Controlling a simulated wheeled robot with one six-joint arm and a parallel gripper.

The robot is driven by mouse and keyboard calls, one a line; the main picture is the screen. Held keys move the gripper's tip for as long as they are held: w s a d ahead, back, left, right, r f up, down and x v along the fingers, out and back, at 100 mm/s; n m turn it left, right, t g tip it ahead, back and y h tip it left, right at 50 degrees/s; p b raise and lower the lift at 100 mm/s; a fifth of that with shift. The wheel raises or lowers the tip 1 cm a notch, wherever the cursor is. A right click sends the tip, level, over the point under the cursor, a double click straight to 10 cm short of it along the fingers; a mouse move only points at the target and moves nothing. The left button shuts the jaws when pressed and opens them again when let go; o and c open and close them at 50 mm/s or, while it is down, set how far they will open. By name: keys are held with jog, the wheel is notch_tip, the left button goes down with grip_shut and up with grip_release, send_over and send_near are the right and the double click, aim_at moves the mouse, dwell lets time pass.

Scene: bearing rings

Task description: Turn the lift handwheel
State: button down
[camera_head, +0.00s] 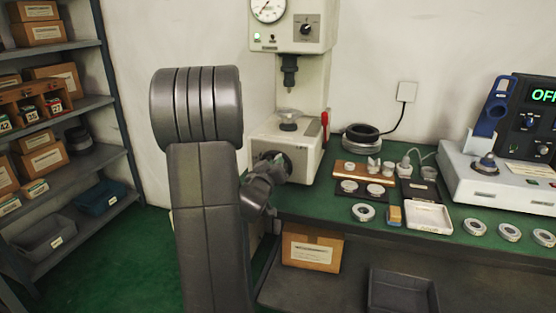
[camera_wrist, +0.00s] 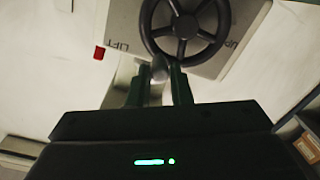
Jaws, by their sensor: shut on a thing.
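The lift handwheel (camera_wrist: 184,24) is a dark spoked wheel on the pale face of the press base, with "LIFT" and "UP" printed beside it. In the head view the wheel (camera_head: 285,159) is on the front of the base, partly covered by my wrist. My gripper (camera_wrist: 160,76) has its two fingers around the handwheel's grip knob (camera_wrist: 160,67), at the lower left of the rim. The gripper is shut on this knob. In the head view my arm hides the fingertips.
The press (camera_head: 298,130) stands on the green bench, with a gauge on its head and a red lever (camera_head: 324,119) at its side. Rings, a white tray (camera_head: 428,217) and an instrument (camera_head: 505,178) stand to the right. A shelf rack (camera_head: 70,130) is at left.

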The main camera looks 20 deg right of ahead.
jog(key=shift+w+a+r+n+p, duration=0.1)
jog(key=shift+w+a+n+p, duration=0.15)
jog(key=shift+n+p, duration=0.35)
jog(key=shift+w+a+r+n+p, duration=0.1)
jog(key=shift+a+n+p, duration=0.25)
jog(key=shift+n, duration=0.45)
jog(key=c, duration=1.3)
grip_release()
jog(key=v, duration=1.3)
jog(key=shift+s+a+f, duration=0.1)
jog(key=shift+s+a, duration=0.15)
jog(key=shift+s, duration=0.05)
